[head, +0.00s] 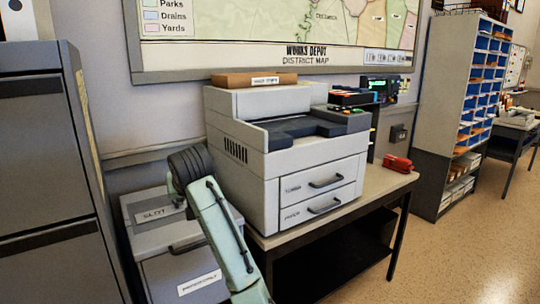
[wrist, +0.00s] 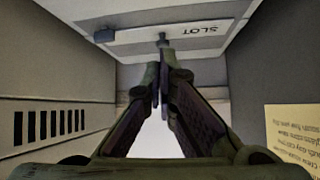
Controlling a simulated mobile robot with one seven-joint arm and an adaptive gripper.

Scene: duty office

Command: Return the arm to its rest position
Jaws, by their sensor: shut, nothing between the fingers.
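My arm (head: 222,240) reaches up from the bottom of the head view, in front of the gap between the grey filing cabinet and the printer. Its dark wrist end (head: 190,168) is above the grey box with the slot label (head: 130,208); the fingers are hidden there. In the wrist view my gripper (wrist: 157,70) is shut and empty, its fingertips together. The slot label of the box (wrist: 190,33) shows upside down beyond the fingertips, with a small dark knob (wrist: 162,42) close to them. I cannot tell whether the fingertips touch it.
The printer (head: 265,170) stands on a table (head: 385,190) right of my arm, its vents (wrist: 48,125) close in the wrist view. The filing cabinet (head: 45,190) is close on the left. A red stapler (head: 397,163) lies on the table. Open floor (head: 440,260) is at right.

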